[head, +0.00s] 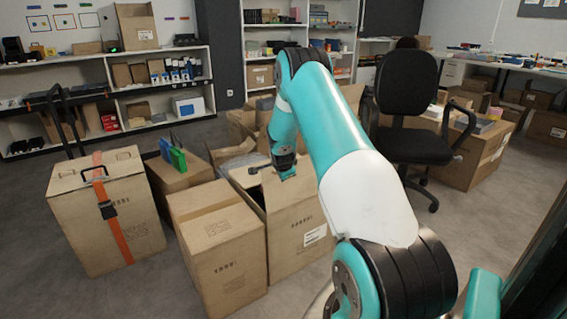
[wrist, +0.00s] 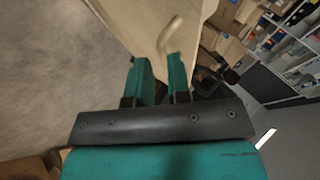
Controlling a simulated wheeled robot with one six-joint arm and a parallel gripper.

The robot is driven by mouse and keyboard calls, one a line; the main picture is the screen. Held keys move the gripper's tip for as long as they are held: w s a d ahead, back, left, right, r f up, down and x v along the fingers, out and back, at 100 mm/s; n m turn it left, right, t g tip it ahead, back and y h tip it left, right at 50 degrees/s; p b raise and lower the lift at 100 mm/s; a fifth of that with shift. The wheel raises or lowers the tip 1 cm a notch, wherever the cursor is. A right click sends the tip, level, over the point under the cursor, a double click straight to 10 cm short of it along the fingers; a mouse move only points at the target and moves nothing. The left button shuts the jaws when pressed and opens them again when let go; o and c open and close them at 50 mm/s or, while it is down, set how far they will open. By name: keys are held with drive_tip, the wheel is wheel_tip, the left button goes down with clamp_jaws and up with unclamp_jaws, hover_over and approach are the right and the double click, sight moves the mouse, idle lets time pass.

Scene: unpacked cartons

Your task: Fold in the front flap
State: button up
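An open brown carton (head: 298,238) with a white label stands in the middle of the head view, beneath my arm. One of its flaps (head: 246,187) shows at its left edge. My arm hides much of its top, and I cannot tell for sure which flap is the front one. My gripper (head: 284,168) is over the carton's opening. In the wrist view my gripper (wrist: 158,78) has its two teal fingers apart. A pale cardboard panel (wrist: 135,20) with a curved handle mark narrows toward the gap between them; I cannot tell whether they touch it.
A closed carton (head: 218,245) stands close at the left of the open one. Farther left are a carton with an orange strap (head: 105,210) and a carton holding green and blue folders (head: 178,175). An office chair (head: 407,120) stands to the right. Grey floor is free at front left.

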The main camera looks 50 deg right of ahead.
drive_tip(key=p+v, duration=0.1)
drive_tip(key=v, duration=1.3)
drive_tip(key=shift+s+p, duration=0.35)
drive_tip(key=shift+s, duration=0.1)
